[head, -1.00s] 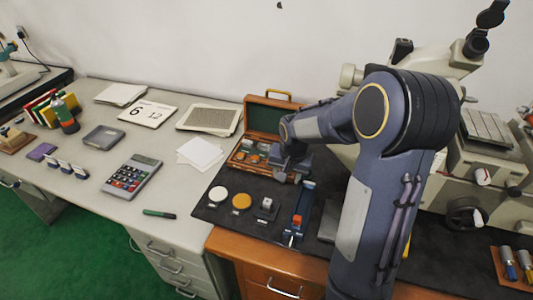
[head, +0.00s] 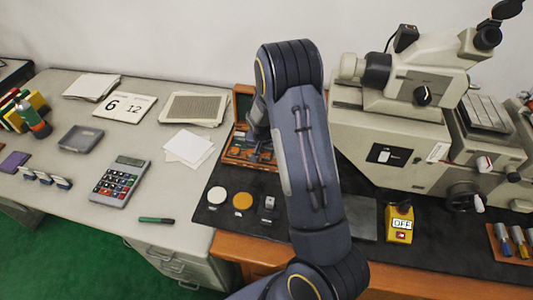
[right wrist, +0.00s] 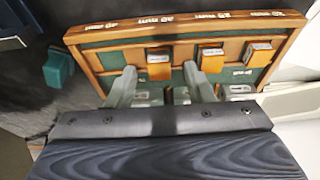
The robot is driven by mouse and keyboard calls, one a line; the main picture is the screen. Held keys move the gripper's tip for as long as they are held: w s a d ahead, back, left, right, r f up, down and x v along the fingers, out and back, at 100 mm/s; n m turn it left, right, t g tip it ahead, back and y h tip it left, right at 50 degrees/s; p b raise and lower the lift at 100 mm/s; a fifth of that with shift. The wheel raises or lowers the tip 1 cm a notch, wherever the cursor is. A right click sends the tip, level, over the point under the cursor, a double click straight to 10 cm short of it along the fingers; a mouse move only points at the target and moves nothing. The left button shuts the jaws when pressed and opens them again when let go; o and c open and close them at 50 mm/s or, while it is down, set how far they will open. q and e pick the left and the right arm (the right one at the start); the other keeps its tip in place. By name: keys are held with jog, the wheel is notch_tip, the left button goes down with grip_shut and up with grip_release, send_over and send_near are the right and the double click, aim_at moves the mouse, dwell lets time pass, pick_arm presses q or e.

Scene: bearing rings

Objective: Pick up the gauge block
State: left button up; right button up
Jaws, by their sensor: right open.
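The open wooden gauge block case (head: 243,101) stands at the back left of the dark mat. Its tray (right wrist: 112,47) fills the upper part of the right wrist view, with millimetre labels along the rim. Steel blocks, among them a left gauge block (right wrist: 159,70) and a right gauge block (right wrist: 212,63), sit in orange slots. More metal pieces show lower down, partly behind the fingers. My right gripper (right wrist: 161,84) is open, its two fingers apart over the tray, with nothing clearly between them. In the head view my arm mostly hides it. My left gripper is not in view.
A white disc (head: 217,195), a yellow disc (head: 242,201) and a small block on a dark stand (head: 269,204) lie on the mat. A large measuring machine (head: 395,125) stands to the right. A calculator (head: 120,180) and papers (head: 189,147) lie left.

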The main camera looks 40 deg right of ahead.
jog(key=shift+w+d+f, duration=0.1)
jog(key=shift+f, duration=0.3)
jog(key=shift+c, duration=0.2)
grip_shut()
jog(key=shift+r, duration=0.15)
jog(key=shift+r, duration=0.6)
jog(key=s+a+r+b, duration=0.3)
jog(key=s+a+r, duration=0.5)
jog(key=s+r, duration=0.3)
jog(key=shift+a+r, duration=0.3)
jog(key=shift+a, duration=0.1)
